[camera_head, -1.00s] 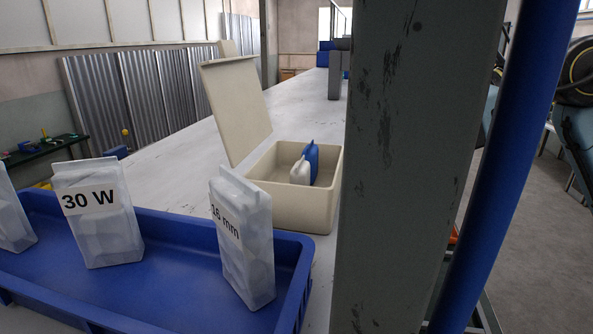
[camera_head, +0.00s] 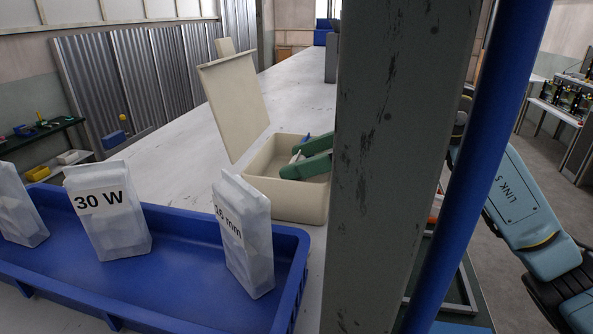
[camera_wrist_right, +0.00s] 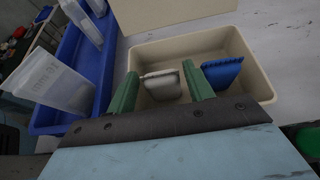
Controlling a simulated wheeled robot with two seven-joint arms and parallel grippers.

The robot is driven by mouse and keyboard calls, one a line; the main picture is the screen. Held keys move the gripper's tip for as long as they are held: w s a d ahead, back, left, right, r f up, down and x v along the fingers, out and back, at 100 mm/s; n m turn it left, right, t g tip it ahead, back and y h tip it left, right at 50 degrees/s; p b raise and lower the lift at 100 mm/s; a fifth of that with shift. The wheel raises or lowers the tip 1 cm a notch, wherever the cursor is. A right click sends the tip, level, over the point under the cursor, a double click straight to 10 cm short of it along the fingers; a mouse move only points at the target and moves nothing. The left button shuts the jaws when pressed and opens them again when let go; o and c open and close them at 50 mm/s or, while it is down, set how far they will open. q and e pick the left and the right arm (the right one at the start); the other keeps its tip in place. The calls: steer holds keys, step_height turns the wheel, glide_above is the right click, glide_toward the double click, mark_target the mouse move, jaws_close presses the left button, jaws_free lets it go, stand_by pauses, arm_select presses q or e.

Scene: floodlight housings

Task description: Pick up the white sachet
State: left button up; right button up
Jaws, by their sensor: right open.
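The white sachet (camera_wrist_right: 163,85) lies in the cream box (camera_wrist_right: 262,88), beside a blue sachet (camera_wrist_right: 222,74). My right gripper (camera_head: 291,160) reaches into the box from the right with green fingers. In the right wrist view the open fingers (camera_wrist_right: 160,69) stand on either side of the white sachet, with a gap at the right finger. The right finger is between the white and blue sachets. In the head view the fingers mostly hide the sachets; a bit of blue shows behind them. My left gripper is not in view.
The box's lid (camera_head: 235,104) stands open at its back left. A blue tray (camera_head: 185,228) in front holds clear bags, including one labelled "30 W" (camera_head: 108,210) and one "16 mm" (camera_head: 244,235). A grey post (camera_head: 395,170) hides the area right of the box. The white table behind is clear.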

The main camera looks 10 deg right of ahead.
steer(key=c, duration=0.7)
steer(key=shift+c, duration=0.2)
